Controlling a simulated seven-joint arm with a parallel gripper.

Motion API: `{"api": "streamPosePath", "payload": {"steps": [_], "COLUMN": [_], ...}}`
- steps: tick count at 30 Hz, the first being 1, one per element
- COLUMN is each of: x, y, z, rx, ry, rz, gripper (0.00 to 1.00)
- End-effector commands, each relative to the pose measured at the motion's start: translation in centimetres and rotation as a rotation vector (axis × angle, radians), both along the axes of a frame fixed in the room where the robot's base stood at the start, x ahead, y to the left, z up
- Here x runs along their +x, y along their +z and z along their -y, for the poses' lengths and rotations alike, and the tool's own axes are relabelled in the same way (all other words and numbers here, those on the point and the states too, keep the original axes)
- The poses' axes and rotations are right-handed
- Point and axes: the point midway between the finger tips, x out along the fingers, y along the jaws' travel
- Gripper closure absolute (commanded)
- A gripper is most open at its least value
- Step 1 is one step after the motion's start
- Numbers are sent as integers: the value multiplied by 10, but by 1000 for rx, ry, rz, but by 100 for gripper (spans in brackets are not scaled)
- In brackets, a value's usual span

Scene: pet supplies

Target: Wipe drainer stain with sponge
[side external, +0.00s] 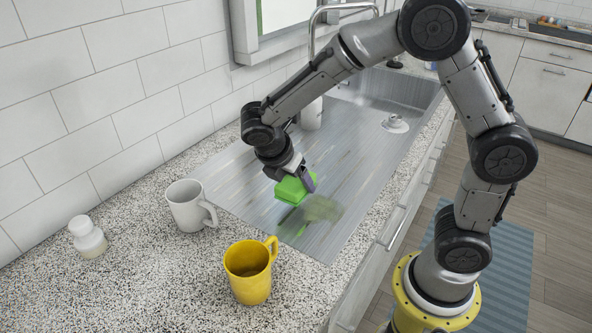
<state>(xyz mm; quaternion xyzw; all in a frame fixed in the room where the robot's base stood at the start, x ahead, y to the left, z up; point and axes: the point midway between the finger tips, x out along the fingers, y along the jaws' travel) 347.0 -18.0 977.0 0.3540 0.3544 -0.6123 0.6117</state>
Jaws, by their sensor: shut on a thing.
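My gripper (304,181) is shut on a bright green sponge (291,191), with a purple part showing at its right side. The sponge is low over the ribbed metal drainer (240,180); I cannot tell whether it touches the surface. A dull green stain (322,209) is on the drainer, just in front and to the right of the sponge. A darker green patch (292,222) shows on the drainer below the sponge, and may be stain or reflection. The gripper hides part of the sponge.
A white mug (187,206) stands at the drainer's left edge. A yellow mug (247,273) stands near its front edge. A small white jar (87,238) is at the far left by the tiled wall. The sink (385,90) and its faucet (312,35) are behind. Speckled counter is clear at the front left.

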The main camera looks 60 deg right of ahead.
Motion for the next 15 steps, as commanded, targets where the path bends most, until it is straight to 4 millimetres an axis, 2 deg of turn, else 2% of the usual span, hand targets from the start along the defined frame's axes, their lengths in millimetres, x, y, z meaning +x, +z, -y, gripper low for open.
{"api": "streamPosePath", "payload": {"steps": [11, 12, 15], "x": [-1, -4, -14], "y": [-40, -40, -41], "z": [0, 0, 0], "rx": [-2, 0, 0], "ry": [0, 0, 0], "rz": [-4, 1, 1], "gripper": [70, 77, 78]}}
